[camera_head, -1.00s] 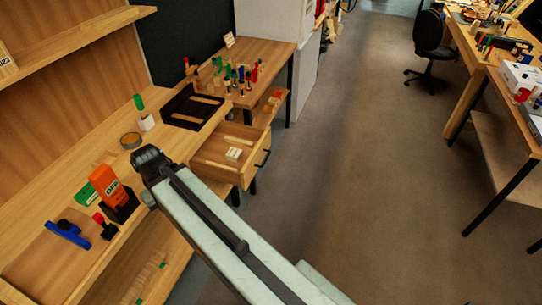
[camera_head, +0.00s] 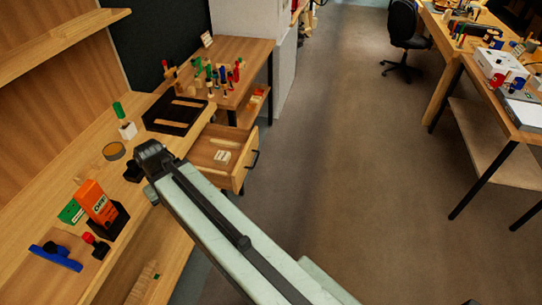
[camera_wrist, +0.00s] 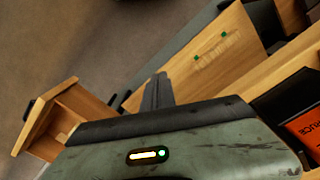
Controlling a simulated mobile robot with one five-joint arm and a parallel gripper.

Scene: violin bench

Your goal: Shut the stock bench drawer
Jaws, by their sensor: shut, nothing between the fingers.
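The stock bench drawer (camera_head: 211,150) is pulled open from under the wooden bench (camera_head: 141,139), with its front panel (camera_head: 244,168) and dark handle (camera_head: 253,160) facing right. A small pale block (camera_head: 222,156) lies inside it. In the wrist view, the open drawer (camera_wrist: 40,127) is at the left, partly hidden by my wrist housing. My gripper (camera_wrist: 160,80) shows there as narrow dark fingers, shut and empty, to the right of the drawer and apart from it.
An orange box (camera_head: 96,203), a blue tool (camera_head: 55,257) and a round tin (camera_head: 114,151) are on the near bench. A black tray (camera_head: 178,115) is behind the drawer. Open floor (camera_head: 340,150) lies right of the drawer. Another bench (camera_head: 490,80) stands at far right.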

